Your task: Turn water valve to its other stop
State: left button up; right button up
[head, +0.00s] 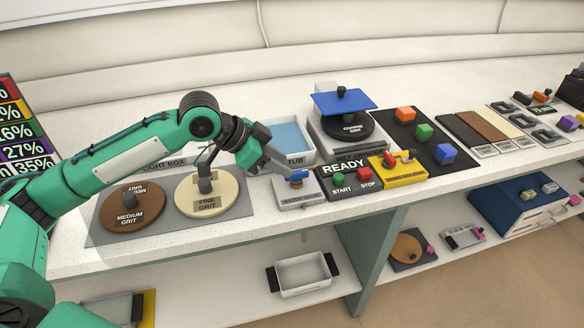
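The water valve is a light grey box (299,193) near the front edge of the counter, with a blue handle (298,175) on top and a label on its front. My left gripper (286,173) reaches down to it from the upper left in the head view. Its fingertips are right at the blue handle and overlap it in the picture. I cannot tell whether they touch or grip it, and the finger gap is hidden. My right gripper is not in view.
A tub of blue water (267,137) stands just behind the valve. A black START/STOP panel (349,180) and a yellow switch box (405,174) are close on the right. Grit discs (130,207) lie to the left. A white bin (302,272) sits on the lower shelf.

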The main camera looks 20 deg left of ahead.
aim_at(297, 172)
pick_arm(q)
jog(key=shift+x, duration=2.1)
jog(key=shift+c, duration=0.3)
grip_shut()
